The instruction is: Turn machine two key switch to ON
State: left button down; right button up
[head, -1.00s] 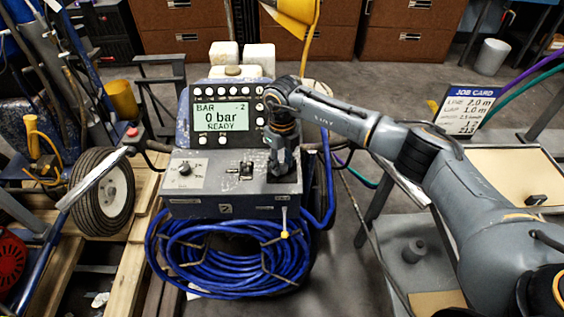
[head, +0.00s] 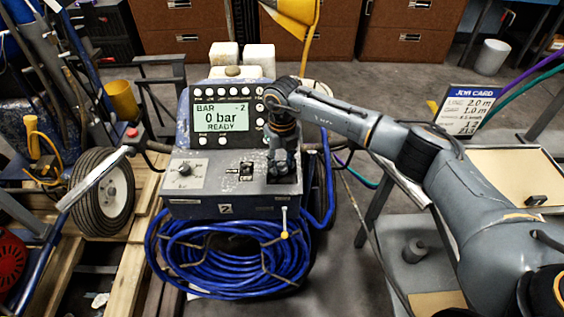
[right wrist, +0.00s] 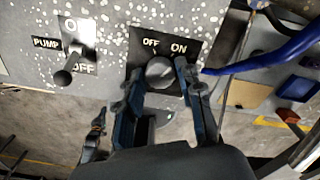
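Machine two is a grey-blue console (head: 205,183) with a "2" on its front and a screen (head: 220,118) reading "0 bar READY". The key switch plate (right wrist: 193,48) in the right wrist view is black, marked OFF and ON, with a round grey knob (right wrist: 160,72) below the words. My right gripper (head: 283,172) is over the console's right end. In the right wrist view, the right gripper's (right wrist: 160,82) fingers stand apart on either side of the knob. Firm contact is not clear. The left gripper is not in view.
A PUMP lever (right wrist: 64,75) stands left of the switch in the right wrist view. A coiled blue hose (head: 235,258) hangs below the console. A dial (head: 185,169) is on the console's left. A job card (head: 470,108) stands at the right.

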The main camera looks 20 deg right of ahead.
aim_at(282, 166)
jog(key=shift+o, duration=0.9)
notch_tip(282, 166, up, 12)
